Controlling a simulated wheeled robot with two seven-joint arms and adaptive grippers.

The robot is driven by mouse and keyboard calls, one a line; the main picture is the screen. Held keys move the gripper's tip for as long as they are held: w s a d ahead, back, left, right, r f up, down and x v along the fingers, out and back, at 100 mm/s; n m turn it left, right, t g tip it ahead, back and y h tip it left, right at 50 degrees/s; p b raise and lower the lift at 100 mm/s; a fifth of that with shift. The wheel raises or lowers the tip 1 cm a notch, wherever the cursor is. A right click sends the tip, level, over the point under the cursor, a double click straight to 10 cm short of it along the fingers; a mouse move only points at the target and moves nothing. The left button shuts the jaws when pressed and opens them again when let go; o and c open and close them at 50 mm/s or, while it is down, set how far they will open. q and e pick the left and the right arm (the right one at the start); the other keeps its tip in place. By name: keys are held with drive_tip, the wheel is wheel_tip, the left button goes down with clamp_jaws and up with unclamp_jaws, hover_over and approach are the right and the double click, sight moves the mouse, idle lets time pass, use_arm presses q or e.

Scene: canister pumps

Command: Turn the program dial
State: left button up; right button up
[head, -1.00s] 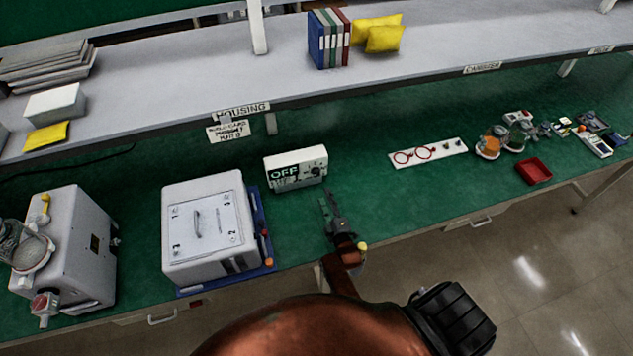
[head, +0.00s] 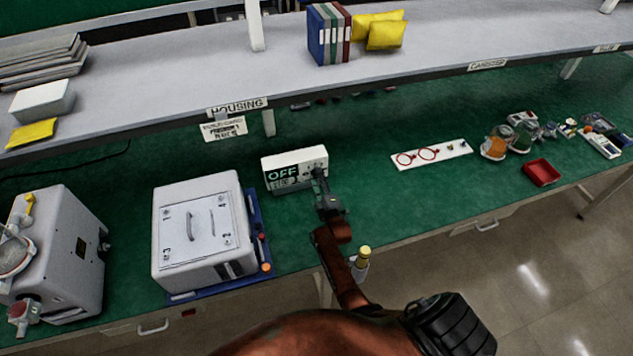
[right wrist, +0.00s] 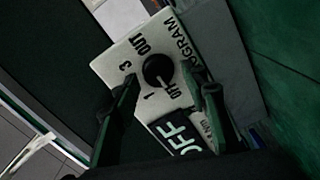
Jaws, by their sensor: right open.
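The program dial (right wrist: 158,70) is a round black knob on a white control box (head: 281,163). The box stands on the green bench and its screen reads OFF. Printed marks, among them 1, 3 and OUT, ring the dial in the right wrist view. My right gripper (head: 320,172) is at the front right of the box, in front of the dial and partly hiding it. In the right wrist view the open fingers of the right gripper (right wrist: 168,85) lie on either side of the dial; I cannot tell whether they touch it. My left gripper is not in view.
A white housing with a handled lid (head: 196,230) stands left of the box on a blue tray. A grey machine (head: 60,255) is at the far left. A white strip with red rings (head: 432,153) and a red tray (head: 541,172) lie to the right. A shelf (head: 180,75) overhangs behind.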

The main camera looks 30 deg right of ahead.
clamp_jaws()
idle(0.6)
